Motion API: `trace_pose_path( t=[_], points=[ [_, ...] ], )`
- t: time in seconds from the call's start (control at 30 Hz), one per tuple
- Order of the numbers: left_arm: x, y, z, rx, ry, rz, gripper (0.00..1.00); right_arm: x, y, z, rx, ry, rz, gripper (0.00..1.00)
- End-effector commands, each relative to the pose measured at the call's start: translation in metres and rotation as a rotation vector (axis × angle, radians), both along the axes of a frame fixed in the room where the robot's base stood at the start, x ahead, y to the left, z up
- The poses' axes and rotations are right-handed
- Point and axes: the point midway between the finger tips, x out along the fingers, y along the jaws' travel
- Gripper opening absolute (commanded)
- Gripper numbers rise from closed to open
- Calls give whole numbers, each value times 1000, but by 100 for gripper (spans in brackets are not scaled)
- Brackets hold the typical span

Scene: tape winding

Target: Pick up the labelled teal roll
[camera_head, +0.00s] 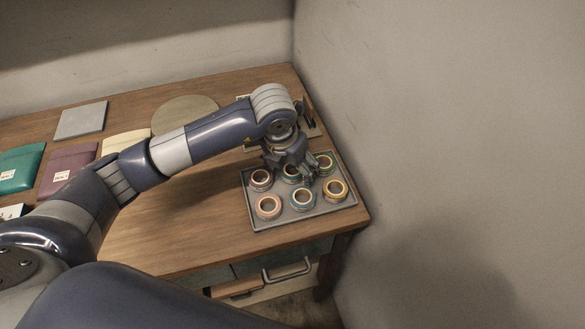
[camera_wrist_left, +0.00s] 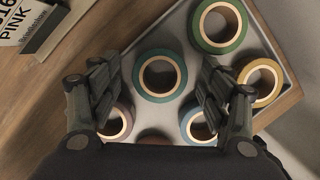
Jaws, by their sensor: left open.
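The teal roll (camera_wrist_left: 142,88) sits in the grey tray (camera_head: 254,222). In the left wrist view it lies between the two fingers of my left gripper (camera_wrist_left: 160,78). In the head view the teal roll (camera_head: 288,180) is partly hidden by my left gripper (camera_head: 296,169), which points down over the back row of the tray. The left gripper is open and empty, with the roll apart from its fingers in the wrist view. I cannot make out a label on the roll. My right gripper is not in view.
Close around it in the tray are a green roll (camera_wrist_left: 235,38), a yellow roll (camera_wrist_left: 274,84), a blue roll (camera_wrist_left: 186,124), a mauve roll (camera_wrist_left: 126,128) and a pink roll (camera_head: 268,215). The tray is near the table's right edge, beside a wall (camera_head: 450,150).

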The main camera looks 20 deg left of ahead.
Motion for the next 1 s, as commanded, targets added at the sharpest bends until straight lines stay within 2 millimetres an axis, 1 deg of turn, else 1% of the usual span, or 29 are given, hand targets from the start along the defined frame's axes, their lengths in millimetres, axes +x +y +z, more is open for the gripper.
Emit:
trace_pose_path(
  t=[0.2, 0.23, 0.27, 0.3, 0.4, 0.8, 0.93, 1.0],
  points=[
    [1, 0, -2, 0, -1, 0, 71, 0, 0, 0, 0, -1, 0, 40],
    [1, 0, -2, 0, -1, 0, 69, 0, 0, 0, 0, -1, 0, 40],
    [1, 0, -2, 0, -1, 0, 62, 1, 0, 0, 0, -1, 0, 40],
    [0, 0, -1, 0, -1, 0, 53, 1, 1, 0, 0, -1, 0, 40],
    [0, 0, -1, 0, -1, 0, 32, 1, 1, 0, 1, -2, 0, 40],
    [1, 0, 0, 0, -1, 0, 32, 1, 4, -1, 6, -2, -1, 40],
    [1, 0, 7, -1, -2, -1, 32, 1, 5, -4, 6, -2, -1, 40],
    [2, 0, 15, -2, -6, -1, 32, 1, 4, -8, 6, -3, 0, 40]
  ],
)
